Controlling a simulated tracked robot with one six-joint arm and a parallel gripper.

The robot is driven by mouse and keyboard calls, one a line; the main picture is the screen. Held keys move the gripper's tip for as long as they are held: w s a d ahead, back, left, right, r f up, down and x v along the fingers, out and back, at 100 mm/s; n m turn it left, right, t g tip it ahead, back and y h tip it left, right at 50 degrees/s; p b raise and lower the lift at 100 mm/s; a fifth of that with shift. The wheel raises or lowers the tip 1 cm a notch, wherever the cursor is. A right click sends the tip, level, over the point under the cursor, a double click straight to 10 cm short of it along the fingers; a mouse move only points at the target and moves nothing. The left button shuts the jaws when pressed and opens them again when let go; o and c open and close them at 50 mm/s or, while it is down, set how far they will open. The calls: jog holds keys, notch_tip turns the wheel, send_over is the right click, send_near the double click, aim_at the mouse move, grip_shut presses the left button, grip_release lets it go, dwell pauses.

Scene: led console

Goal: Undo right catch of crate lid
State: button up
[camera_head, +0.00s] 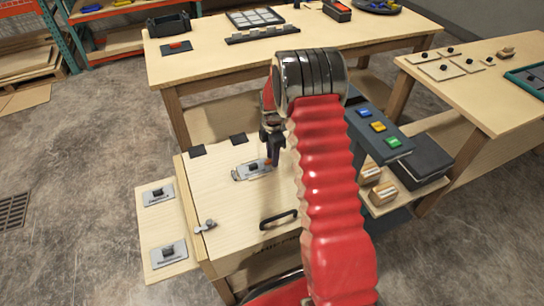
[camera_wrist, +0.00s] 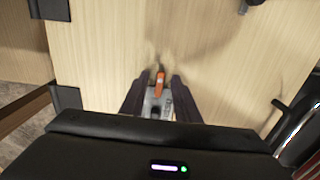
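The crate lid (camera_head: 225,205) is a closed pale wooden panel, with dark hinges (camera_head: 197,151) along its back edge and a black handle (camera_head: 280,218) near its front. One metal catch (camera_head: 205,226) sits at its front left corner; the right catch is hidden behind my arm in the head view, and I cannot make it out in the wrist view. My gripper (camera_wrist: 159,80) points down over the lid's middle, fingers apart. A small orange piece (camera_wrist: 160,82) shows between them with clear gaps on both sides, at a grey metal plate (camera_head: 245,173) on the lid.
Labelled plates with dark knobs (camera_head: 158,194) lie on a side board left of the crate. A console with blue, yellow and green buttons (camera_head: 378,127) and small wooden blocks (camera_head: 383,194) stand to the right. A long workbench (camera_head: 200,65) stands behind.

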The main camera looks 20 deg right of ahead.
jog(key=shift+c, duration=0.4)
grip_shut()
jog(key=shift+a, duration=0.15)
